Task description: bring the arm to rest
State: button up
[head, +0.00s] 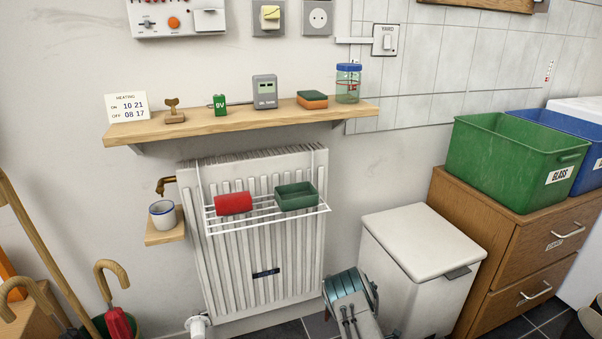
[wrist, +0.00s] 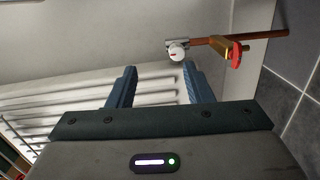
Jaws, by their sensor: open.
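In the wrist view my gripper (wrist: 160,88) shows two blue fingers spread apart with nothing between them. It points toward the lower part of the white radiator (wrist: 150,98) and the wall beside it. In the head view my arm's end (head: 347,290) is low, in front of the radiator's right side (head: 250,240) and next to the white bin; the fingertips cannot be made out there.
A white bin (head: 422,240) stands close to the right of my arm. A wooden shelf (head: 240,122) is above. A pipe (wrist: 265,34) with a red-handled valve (wrist: 236,54) shows near my fingers.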

jog(key=w+d+r+m+g+h+p, duration=0.1)
jog(key=w+r+m+h+p, duration=0.1)
jog(key=r, duration=0.5)
jog(key=w+d+r+m+h+p, duration=0.1)
jog(key=w+r+m+p, duration=0.15)
jog(key=r, duration=0.35)
jog(key=s+r+m+g+h+p, duration=0.15)
jog(key=r+m+g+p, duration=0.35)
jog(key=r, duration=1)
jog(key=s+r+m+h+p, duration=0.1)
jog(key=s+r+m+p, duration=0.2)
jog(key=r+p, duration=0.75)
jog(key=s+a+r+m+g+p, duration=0.25)
jog(key=s+r, duration=0.45)
jog(key=r, duration=0.4)
jog(key=s+a+r+m+g+p, duration=0.1)
jog(key=s+r+m+p, duration=0.15)
jog(key=s+r, duration=0.7)
jog(key=s+a+r+m+g+p, duration=0.1)
jog(key=s+a+r+g+p, duration=0.1)
jog(key=s+r+p, duration=0.2)
jog(key=s+a+r+m+g+y+p, duration=0.1)
jog(key=s+r+p, duration=0.4)
jog(key=s+r, duration=0.6)
jog(key=s+m+g, duration=0.1)
jog(key=s, duration=0.4)
jog(key=shift+a+r+g, duration=0.2)
jog(key=shift+a+g, duration=0.15)
